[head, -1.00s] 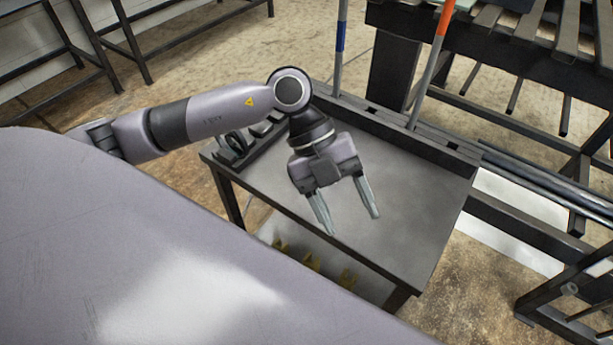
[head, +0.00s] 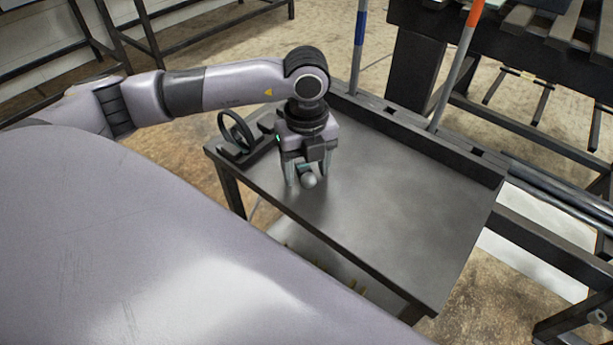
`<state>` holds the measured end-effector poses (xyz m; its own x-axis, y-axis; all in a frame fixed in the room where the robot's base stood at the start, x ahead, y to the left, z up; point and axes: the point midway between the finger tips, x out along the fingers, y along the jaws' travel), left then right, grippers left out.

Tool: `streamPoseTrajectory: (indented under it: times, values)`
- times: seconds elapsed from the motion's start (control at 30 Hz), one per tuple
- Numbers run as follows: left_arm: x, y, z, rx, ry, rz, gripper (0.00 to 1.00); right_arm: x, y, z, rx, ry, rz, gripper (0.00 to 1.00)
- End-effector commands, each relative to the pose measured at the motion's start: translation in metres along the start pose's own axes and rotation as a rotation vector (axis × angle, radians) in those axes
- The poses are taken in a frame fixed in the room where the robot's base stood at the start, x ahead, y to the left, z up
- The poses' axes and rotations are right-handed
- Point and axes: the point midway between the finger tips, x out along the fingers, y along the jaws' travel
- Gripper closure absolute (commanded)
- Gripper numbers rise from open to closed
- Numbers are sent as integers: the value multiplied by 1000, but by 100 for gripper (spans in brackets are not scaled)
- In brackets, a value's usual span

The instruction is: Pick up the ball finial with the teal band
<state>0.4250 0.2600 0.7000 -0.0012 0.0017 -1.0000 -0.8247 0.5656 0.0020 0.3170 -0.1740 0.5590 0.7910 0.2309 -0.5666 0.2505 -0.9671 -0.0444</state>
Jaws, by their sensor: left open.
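A small grey ball finial (head: 309,181) shows at the left part of the dark table (head: 400,215). My left gripper (head: 308,177) points down directly over the finial. Its jaws are open, with one finger on the left of the ball and the other on its right and behind. I cannot tell whether either finger touches it. My right gripper is not in view.
A black ring-shaped part (head: 236,131) stands in a dark holder at the table's left end. A raised rail (head: 415,140) runs along the back edge, with a blue-banded pole (head: 358,45) and an orange-banded pole (head: 456,65) rising there. The table's middle and right are clear.

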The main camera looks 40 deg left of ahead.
Motion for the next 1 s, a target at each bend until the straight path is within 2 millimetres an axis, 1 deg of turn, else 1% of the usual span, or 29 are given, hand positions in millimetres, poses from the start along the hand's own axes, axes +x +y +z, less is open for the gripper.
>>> streamPoseTrajectory:
  times: [0.03, 0.07, 0.23, 0.27, 0.3, 0.37, 0.4, 0.43, 0.47, 0.77, 0.87, 1.0]
  values:
    - [5, 0, 0, 0, 0, 0, 38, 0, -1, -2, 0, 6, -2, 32]
    - [6, 0, 0, 0, 0, -1, 38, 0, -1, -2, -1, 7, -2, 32]
    - [6, 0, 0, 1, 0, -2, 38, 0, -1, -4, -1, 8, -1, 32]
    - [5, 0, 0, 1, 1, -2, 41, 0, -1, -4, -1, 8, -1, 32]
    - [5, 0, 0, 1, 1, -2, 54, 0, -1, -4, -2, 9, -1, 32]
    - [5, 0, 0, 1, 1, -2, 74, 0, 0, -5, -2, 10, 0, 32]
    - [5, 0, 0, 1, 1, -2, 87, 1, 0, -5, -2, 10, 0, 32]
    - [5, 0, 0, 1, 1, -2, 97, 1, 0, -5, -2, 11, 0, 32]
    - [5, 0, 0, 1, 1, -2, 100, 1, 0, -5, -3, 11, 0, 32]
    - [3, -1, 0, 1, 0, -4, 100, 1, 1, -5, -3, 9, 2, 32]
    - [-2, -1, 0, 1, 0, -4, 100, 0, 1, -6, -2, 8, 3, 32]
    - [-18, -1, 0, 1, 0, -6, 100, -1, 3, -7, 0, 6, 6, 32]
